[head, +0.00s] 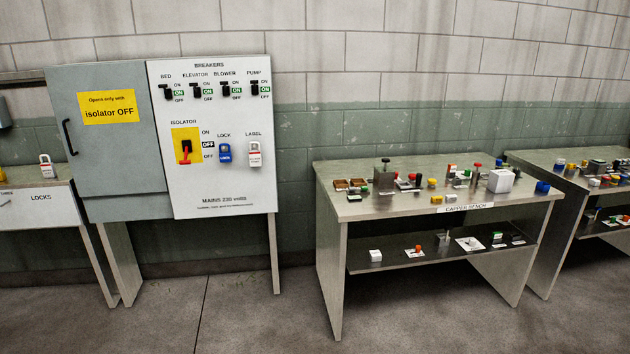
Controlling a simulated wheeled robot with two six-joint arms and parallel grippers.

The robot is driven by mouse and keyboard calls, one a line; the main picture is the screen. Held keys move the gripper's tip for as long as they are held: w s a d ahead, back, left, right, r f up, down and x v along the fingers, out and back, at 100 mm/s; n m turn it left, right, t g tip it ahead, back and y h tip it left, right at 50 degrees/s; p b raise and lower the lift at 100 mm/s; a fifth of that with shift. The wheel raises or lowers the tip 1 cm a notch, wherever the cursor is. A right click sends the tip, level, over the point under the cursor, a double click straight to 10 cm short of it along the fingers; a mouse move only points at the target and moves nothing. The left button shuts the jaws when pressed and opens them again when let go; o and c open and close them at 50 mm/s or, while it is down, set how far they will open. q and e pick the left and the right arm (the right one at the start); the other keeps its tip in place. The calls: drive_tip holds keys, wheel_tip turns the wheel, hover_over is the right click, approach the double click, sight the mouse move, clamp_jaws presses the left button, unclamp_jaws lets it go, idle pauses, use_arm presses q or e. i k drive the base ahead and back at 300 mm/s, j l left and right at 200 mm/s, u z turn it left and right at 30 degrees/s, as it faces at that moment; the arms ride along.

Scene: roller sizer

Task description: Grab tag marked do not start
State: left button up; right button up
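A white and red tag (255,154) hangs under the word LABEL on the right side of the breaker panel (222,180). A similar white and red tag (46,166) stands on the table marked LOCKS (20,177) at the far left. The print on both is too small to read, so I cannot tell which says do not start. A blue padlock (224,154) is on the panel under LOCK. Neither of my grippers is in view.
The grey cabinet door (105,160) is closed. A red isolator handle (186,153) sits on a yellow plate. A bench marked CAPPER BENCH (350,205) holds many small parts, with another bench (560,190) at right. The floor (240,310) in front is clear.

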sight(255, 156)
drive_tip(key=i+z, duration=0.1)
drive_tip(key=i, duration=1.65)
